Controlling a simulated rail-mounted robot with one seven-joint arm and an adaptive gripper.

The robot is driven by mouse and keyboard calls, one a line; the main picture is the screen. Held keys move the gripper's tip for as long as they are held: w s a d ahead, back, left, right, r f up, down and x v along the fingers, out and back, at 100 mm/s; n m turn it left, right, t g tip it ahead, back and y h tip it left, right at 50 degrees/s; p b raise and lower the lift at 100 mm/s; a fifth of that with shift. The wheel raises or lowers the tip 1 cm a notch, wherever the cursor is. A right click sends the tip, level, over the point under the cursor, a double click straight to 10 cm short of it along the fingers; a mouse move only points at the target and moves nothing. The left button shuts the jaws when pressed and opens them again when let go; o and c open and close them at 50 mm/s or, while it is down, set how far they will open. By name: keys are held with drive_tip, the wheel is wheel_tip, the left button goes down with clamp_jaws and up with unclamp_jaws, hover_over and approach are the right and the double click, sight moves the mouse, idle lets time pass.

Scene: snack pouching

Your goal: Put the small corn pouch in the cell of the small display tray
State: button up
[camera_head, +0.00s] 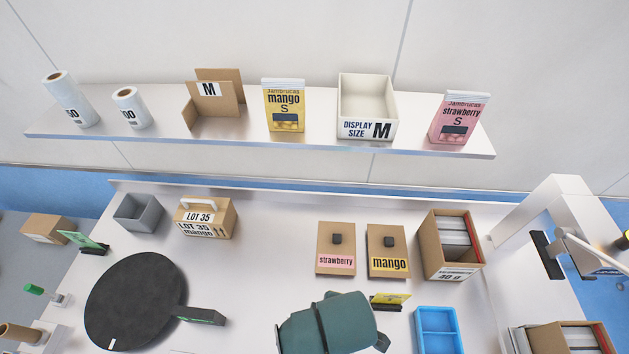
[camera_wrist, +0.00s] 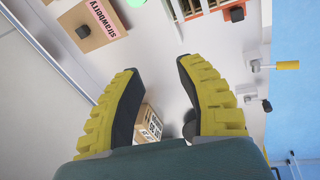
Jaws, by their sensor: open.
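My gripper (camera_wrist: 160,90) is open in the wrist view, with its two yellow, dark-padded fingers spread apart. No pouch is held between them. A small brown box with printed lettering (camera_wrist: 149,123) shows beyond the fingers, apart from them. In the head view my teal wrist covers part of the front of the table, and the fingertips are hidden. I cannot identify a corn pouch in either view. I cannot identify the small display tray either; the white tray (camera_head: 367,100) on the shelf reads "DISPLAY SIZE M". A blue tray with compartments (camera_head: 437,310) stands right of my wrist, partly cut off.
The shelf (camera_head: 320,145) also holds a mango S pouch (camera_head: 284,105) and a strawberry S pouch (camera_head: 460,118). Strawberry (camera_head: 336,247) and mango (camera_head: 387,250) boxes, an open carton (camera_head: 438,245) and a black round plate (camera_head: 135,300) are on the table. Its middle left has free room.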

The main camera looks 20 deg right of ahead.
drive_tip(key=w+a+r+m+t, duration=0.1)
drive_tip(key=w+r+m+t, duration=0.4)
drive_tip(key=r, duration=0.8)
drive_tip(key=w+r+m+t, duration=0.2)
drive_tip(key=w+r+t, duration=0.5)
drive_tip(key=r, duration=0.6)
drive_tip(key=s+r+m+t, duration=0.2)
drive_tip(key=r+t, duration=0.1)
drive_tip(key=r, duration=0.6)
drive_tip(key=s+a+r+m+t, duration=0.1)
drive_tip(key=s+r+m+t, duration=0.2)
drive_tip(key=r, duration=0.6)
drive_tip(key=shift+a+r+t+h, duration=0.2)
drive_tip(key=shift+r+t+h, duration=0.15)
drive_tip(key=shift+t, duration=0.45)
